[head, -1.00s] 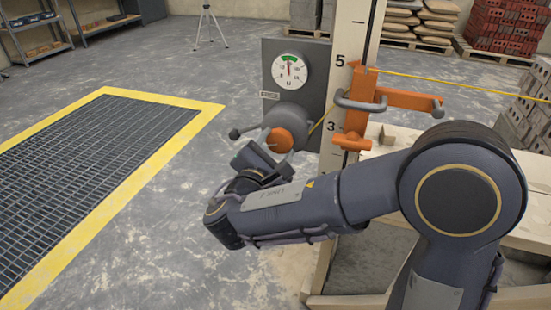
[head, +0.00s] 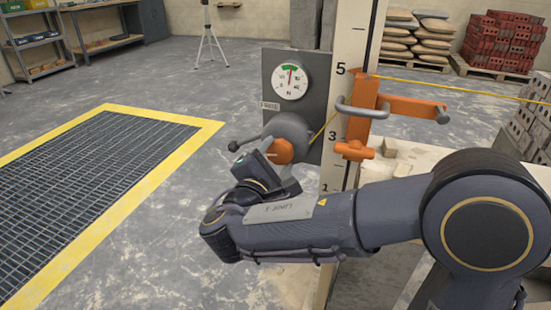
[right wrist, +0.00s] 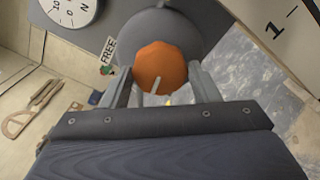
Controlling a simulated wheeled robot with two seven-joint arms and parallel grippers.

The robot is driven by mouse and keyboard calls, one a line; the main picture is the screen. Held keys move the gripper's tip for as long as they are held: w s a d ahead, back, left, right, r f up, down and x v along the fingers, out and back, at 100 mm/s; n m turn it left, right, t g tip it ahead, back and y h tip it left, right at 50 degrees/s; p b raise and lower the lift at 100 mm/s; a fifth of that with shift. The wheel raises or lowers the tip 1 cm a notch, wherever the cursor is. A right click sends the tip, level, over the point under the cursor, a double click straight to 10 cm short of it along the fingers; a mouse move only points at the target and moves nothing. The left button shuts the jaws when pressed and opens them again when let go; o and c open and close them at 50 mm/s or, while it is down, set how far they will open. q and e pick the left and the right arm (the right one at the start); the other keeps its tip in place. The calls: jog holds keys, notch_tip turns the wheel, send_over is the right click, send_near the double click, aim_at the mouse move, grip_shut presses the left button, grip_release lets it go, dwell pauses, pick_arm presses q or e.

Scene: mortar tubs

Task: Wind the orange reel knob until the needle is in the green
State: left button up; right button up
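The orange reel knob (head: 280,152) sits on the front of a grey reel drum (head: 290,130) on a grey panel (head: 312,100). In the right wrist view the knob (right wrist: 160,66) lies between the two fingers of my right gripper (right wrist: 160,80), which appear to touch its sides. In the head view the right gripper (head: 270,163) is at the knob's lower left and partly hides it. The round white dial (head: 290,78) above has a green band at its top, and its red needle points up at that band. My left gripper is not in view.
A yellow-edged floor grate (head: 90,170) lies left. Floor between is clear.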

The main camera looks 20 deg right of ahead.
jog(key=o, duration=0.4)
jog(key=p+v, duration=0.1)
jog(key=v, duration=0.6)
jog(key=shift+s+a+p, duration=0.25)
jog(key=shift+s+p, duration=0.1)
